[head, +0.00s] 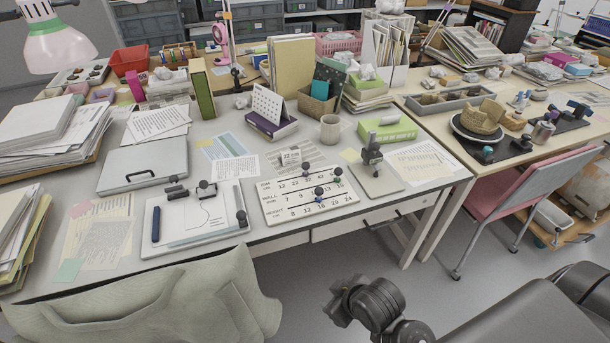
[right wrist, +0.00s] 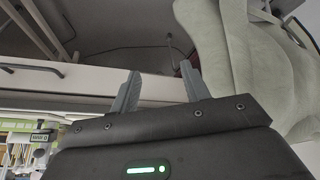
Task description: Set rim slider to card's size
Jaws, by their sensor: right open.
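The white slider board (head: 290,213) lies on the front of the desk. It has printed number rows labelled rim, wall and height. The rim slider's dark ball knob (head: 307,168) stands on the back row, right of its middle; its exact number is too small to read. Two other knobs are the wall one (head: 338,172) at the right and the height one (head: 318,191) near the middle. My right gripper (right wrist: 158,88) is open and empty, below the desk's front edge. My left gripper is not in view.
A clamp stand (head: 373,170) is right of the board, and a white tray with a pen and dark fittings (head: 200,235) is left. A pink chair (head: 510,190) is at right. Floor before the drawer is clear.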

